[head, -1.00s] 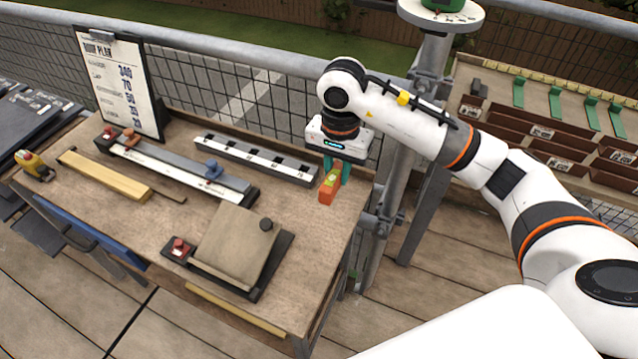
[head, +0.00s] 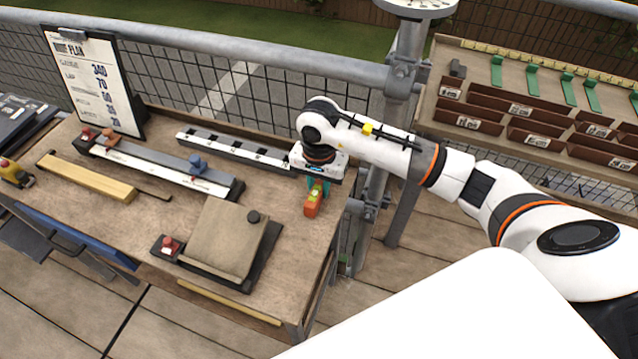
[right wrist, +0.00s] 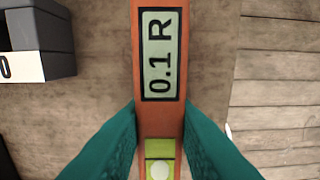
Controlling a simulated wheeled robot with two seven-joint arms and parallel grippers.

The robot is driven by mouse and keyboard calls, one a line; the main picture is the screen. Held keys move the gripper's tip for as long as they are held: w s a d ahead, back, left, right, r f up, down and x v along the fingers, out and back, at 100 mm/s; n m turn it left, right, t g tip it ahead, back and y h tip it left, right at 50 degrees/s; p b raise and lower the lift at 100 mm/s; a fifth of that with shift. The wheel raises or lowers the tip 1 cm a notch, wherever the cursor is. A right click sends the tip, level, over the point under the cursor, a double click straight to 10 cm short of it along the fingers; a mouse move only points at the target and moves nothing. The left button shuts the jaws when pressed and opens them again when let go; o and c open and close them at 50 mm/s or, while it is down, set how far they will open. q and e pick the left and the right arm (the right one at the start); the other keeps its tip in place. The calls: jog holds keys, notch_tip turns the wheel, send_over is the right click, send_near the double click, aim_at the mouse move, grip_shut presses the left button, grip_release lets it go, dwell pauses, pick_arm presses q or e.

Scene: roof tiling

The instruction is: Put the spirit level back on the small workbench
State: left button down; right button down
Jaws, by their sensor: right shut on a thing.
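The spirit level (head: 312,204) is a small orange bar with a green-yellow vial, at the right end of the small workbench (head: 296,232). My right gripper (head: 319,187) is shut on it from above with teal fingers. In the right wrist view the level (right wrist: 160,110) runs between the two fingers (right wrist: 160,140), and its display reads "0.1 R". I cannot tell whether the level's underside touches the bench top. My left gripper is not in view.
A black-and-white marked rail (head: 235,148) lies just left of the gripper. A tile-like board (head: 225,235) on a black base lies nearer the front. A clipboard (head: 95,80) stands at the back left. A grey post (head: 385,120) rises close behind the right edge.

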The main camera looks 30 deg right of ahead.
aim_at(319, 185)
jog(key=shift+f, duration=0.15)
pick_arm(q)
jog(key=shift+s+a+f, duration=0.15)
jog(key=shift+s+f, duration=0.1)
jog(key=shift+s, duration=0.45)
pick_arm(e)
jog(key=c, duration=1.2)
grip_release()
jog(key=shift+r, duration=0.6)
pick_arm(q)
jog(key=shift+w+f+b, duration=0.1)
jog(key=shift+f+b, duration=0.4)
jog(key=shift+b, duration=0.15)
pick_arm(e)
notch_tip(319, 185, up, 11)
